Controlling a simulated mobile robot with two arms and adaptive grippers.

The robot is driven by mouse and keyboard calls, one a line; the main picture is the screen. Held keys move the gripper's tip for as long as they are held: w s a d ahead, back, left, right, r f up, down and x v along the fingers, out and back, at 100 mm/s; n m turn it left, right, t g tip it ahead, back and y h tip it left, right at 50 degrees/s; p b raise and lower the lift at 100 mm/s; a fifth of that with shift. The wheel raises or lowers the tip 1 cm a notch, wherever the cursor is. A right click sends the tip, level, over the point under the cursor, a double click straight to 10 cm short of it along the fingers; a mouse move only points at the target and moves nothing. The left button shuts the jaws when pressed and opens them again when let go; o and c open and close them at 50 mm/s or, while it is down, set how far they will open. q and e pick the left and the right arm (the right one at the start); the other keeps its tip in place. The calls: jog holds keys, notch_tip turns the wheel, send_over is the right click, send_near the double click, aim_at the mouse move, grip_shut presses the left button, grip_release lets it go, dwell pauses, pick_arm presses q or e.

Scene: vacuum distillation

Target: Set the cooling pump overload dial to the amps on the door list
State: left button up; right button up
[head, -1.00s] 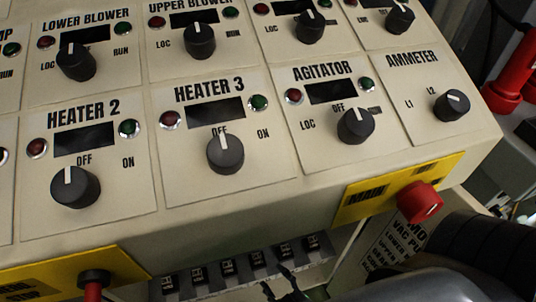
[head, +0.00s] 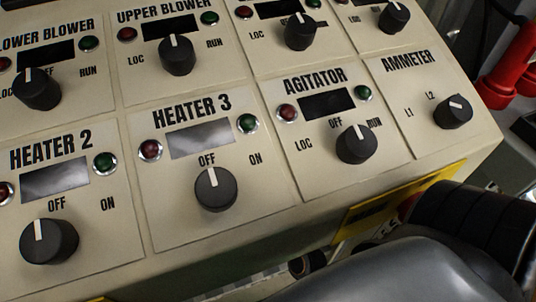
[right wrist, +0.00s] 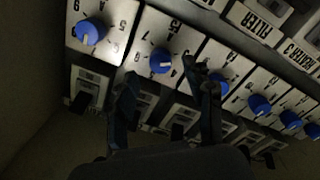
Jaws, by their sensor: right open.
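In the right wrist view a row of blue overload dials shows upside down on white number plates. One dial (right wrist: 90,32) is at the upper left, a second dial (right wrist: 161,60) lies ahead between my fingertips, and a third dial (right wrist: 219,84) is partly behind the right finger. I cannot tell which dial is the cooling pump's. My right gripper (right wrist: 164,74) is open, with nothing between its fingers. In the head view my right arm covers that gripper and most of the dial row. The door list is not readable now. My left gripper is not in view.
The sloped control panel (head: 285,205) with black knobs fills the head view above my right arm. A yellow plate (head: 352,219) sits on its front edge. Black switches (right wrist: 183,115) line the row beside the blue dials. A red handle (head: 508,72) stands at the right.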

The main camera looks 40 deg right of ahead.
jog(key=shift+x, duration=2.1)
jog(key=shift+c, duration=0.4)
grip_shut()
